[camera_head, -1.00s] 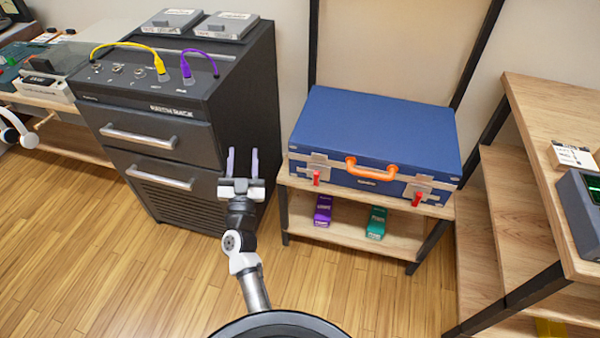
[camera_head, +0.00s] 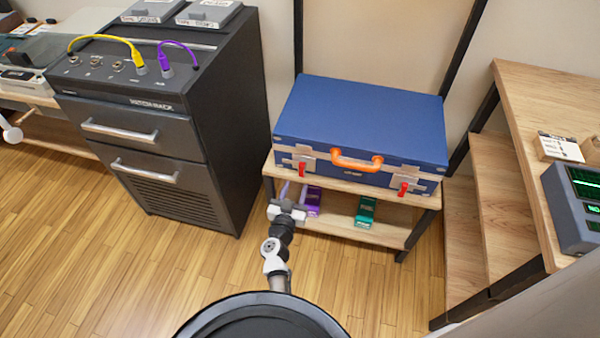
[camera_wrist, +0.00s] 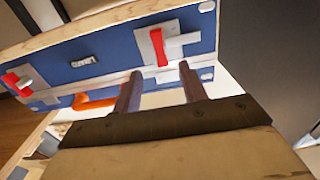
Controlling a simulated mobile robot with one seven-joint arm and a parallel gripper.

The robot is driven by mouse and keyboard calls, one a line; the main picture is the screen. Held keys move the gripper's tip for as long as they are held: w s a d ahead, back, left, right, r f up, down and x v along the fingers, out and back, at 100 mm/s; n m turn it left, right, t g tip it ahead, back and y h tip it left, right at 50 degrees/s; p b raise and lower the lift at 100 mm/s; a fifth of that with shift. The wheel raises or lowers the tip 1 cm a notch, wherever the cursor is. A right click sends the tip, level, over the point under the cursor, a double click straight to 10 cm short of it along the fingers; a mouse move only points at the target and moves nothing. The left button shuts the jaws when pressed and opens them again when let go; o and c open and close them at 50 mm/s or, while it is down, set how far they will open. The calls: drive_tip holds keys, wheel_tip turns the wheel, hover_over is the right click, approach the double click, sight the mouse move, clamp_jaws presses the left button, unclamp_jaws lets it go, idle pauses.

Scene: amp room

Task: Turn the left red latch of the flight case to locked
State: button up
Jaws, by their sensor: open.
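The blue flight case (camera_head: 365,120) lies shut on the upper board of a wooden shelf. Its left red latch (camera_head: 302,169) hangs down on a silver plate at the front left. The right red latch (camera_head: 403,189) also points down, and an orange handle (camera_head: 357,163) sits between them. My gripper (camera_head: 293,190) is open and empty, just below and in front of the left latch. In the wrist view, which looks turned over, the open fingers (camera_wrist: 158,78) point toward the case front, apart from the left latch (camera_wrist: 158,47).
A purple pedal (camera_head: 313,203) and a green pedal (camera_head: 365,212) stand on the lower shelf board (camera_head: 340,228) near my gripper. A black rack cabinet (camera_head: 165,130) stands to the left. A stepped wooden desk (camera_head: 525,110) is at the right. Floor in front is clear.

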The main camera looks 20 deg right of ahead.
sight(301, 171)
drive_tip(key=b+x, duration=0.1)
drive_tip(key=x, duration=0.6)
drive_tip(key=shift+w+d, duration=0.2)
drive_tip(key=shift+w, duration=0.1)
drive_tip(key=shift+c, duration=0.2)
clamp_jaws()
